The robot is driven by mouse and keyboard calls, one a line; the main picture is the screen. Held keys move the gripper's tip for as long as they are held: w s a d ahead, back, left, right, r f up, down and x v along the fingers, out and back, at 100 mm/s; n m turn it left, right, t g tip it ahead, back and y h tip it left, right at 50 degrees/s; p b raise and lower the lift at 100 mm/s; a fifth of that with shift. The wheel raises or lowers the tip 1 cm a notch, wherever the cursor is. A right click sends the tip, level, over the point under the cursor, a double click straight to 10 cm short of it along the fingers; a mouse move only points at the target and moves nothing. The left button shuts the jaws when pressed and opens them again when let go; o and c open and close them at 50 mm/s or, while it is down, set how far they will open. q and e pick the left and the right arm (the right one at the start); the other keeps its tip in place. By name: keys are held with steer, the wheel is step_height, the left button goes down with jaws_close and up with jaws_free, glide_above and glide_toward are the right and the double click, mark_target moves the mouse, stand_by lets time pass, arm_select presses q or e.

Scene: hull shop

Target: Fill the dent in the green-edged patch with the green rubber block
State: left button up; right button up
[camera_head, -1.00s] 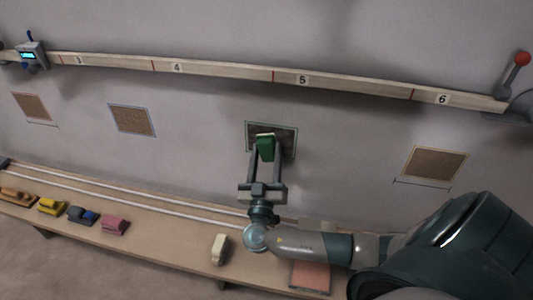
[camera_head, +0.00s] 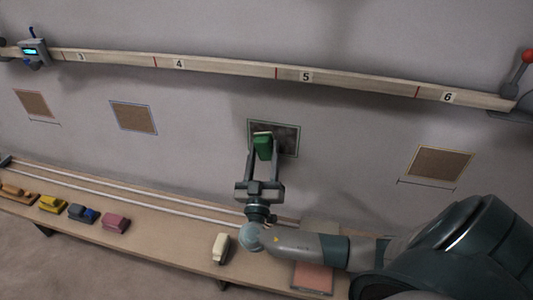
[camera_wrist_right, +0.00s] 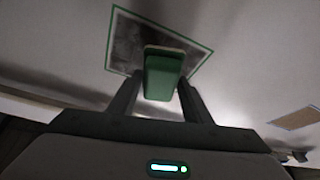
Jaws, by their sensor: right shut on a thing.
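The green-edged patch (camera_head: 287,138) is a dark square on the grey wall below the numbered rail. It also shows in the right wrist view (camera_wrist_right: 126,42). My right gripper (camera_head: 263,154) is shut on the green rubber block (camera_head: 263,147), which has a pale far face. The block is in front of the patch's lower left part in the head view and hides some of it. In the right wrist view the block (camera_wrist_right: 163,77) covers the patch's lower middle. I cannot tell whether it touches the patch. My left gripper is not in view.
Brown patches (camera_head: 134,117) (camera_head: 440,162) lie on the wall to either side. A rail (camera_head: 230,70) with numbers runs above. A bench (camera_head: 160,235) below holds a cream block (camera_head: 221,248), a pink block (camera_head: 116,223), other coloured blocks and a reddish pad (camera_head: 312,277).

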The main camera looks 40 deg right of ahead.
steer(key=shift+w+a+f+b, duration=0.1)
steer(key=shift+w+a+b, duration=0.25)
steer(key=shift+w+a+f+b, duration=0.15)
steer(key=shift+w+f+b, duration=0.05)
steer(key=shift+b, duration=0.2)
steer(key=shift+w+a+f+b, duration=0.15)
steer(key=shift+w+a+b, duration=0.1)
steer(key=shift+b, duration=0.1)
arm_select(q)
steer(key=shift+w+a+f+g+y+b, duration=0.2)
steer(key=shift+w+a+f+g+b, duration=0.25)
steer(key=shift+b, duration=0.3)
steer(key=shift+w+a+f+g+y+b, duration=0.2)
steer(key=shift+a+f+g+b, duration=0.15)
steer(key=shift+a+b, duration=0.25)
arm_select(e)
steer(key=shift+w+a+f, duration=0.2)
steer(key=shift+w+a, duration=1)
steer(key=shift+w, duration=0.2)
arm_select(q)
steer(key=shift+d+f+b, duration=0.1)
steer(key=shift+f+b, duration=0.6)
steer(key=shift+b, duration=0.15)
arm_select(e)
steer(key=shift+w+d, duration=0.6)
steer(key=shift+d, duration=0.15)
steer(key=shift+s+d+f, duration=0.1)
